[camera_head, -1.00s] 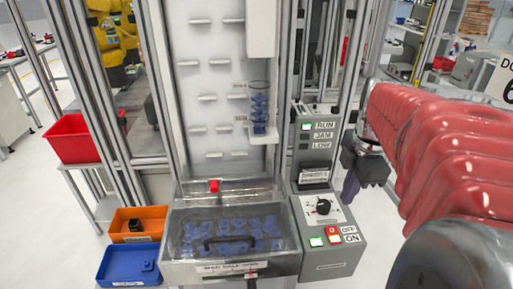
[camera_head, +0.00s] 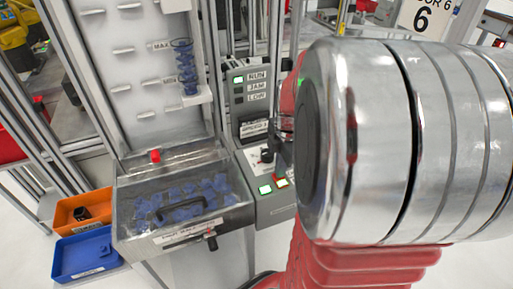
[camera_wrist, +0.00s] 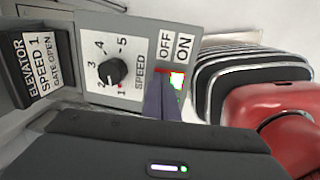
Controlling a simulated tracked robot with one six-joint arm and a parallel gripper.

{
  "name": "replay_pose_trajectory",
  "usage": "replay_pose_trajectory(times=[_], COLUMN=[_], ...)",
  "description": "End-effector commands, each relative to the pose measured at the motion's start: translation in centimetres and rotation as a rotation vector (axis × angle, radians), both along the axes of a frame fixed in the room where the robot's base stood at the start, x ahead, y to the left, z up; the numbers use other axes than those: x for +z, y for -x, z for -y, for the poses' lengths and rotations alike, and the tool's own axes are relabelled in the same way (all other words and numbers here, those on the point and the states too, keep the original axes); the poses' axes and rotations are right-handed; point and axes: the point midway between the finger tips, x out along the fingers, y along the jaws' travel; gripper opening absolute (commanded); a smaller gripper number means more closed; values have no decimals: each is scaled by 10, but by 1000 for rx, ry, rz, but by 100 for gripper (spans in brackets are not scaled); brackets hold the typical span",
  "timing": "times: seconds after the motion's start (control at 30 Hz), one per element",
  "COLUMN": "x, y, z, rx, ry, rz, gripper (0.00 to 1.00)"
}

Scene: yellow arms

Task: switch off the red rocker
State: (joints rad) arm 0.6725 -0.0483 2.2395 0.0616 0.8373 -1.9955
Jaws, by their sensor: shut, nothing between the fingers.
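The red rocker (camera_head: 281,182) sits on the front of the sloped grey control box, right of a lit green button (camera_head: 265,190). In the wrist view the rocker (camera_wrist: 177,74) shows a red edge and a bright white face beside the OFF and ON labels (camera_wrist: 166,47). My gripper (camera_head: 284,160) is over the box, just above the rocker. In the wrist view its shut, dark bluish fingers (camera_wrist: 160,82) reach to the rocker's left edge and hide part of it. I cannot tell if they touch it. Nothing is held.
A black speed knob (camera_wrist: 112,72) is beside the fingers. A clear-lidded bin of blue parts (camera_head: 185,200) with a red knob (camera_head: 154,156) stands left of the box. Orange (camera_head: 70,222) and blue trays (camera_head: 75,268) lie further left. My arm fills the right side.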

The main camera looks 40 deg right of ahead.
Motion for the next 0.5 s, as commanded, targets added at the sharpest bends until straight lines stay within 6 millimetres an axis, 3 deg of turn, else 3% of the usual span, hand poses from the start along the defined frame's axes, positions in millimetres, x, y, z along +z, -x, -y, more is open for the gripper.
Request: replay_pose_trajectory(times=[0.5], x=[-4], y=[-2], z=[0], rx=[1], ry=[-8], rz=[-22], gripper=[0])
